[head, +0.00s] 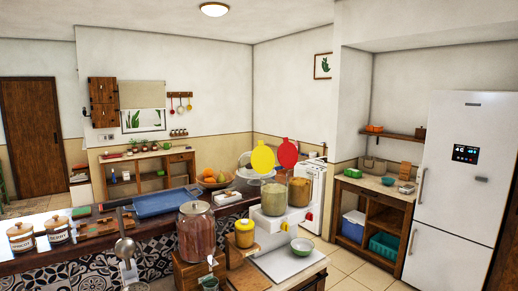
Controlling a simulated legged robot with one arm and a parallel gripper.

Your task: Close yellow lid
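The yellow lid (262,158) is a round disc standing raised, upright, above the left clear container (273,197) of a white dispenser (268,222). The container's top is not covered by it. A red lid (287,153) stands raised in the same way just to the right, above the right container (300,191). The containers hold pale brown and greenish contents. I see no part of my gripper in the head view.
A large reddish jar (196,232) and a small yellow-lidded jar (244,234) stand left of the dispenser. A blue tray (160,203) lies on the counter behind. A fridge (459,170) stands right.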

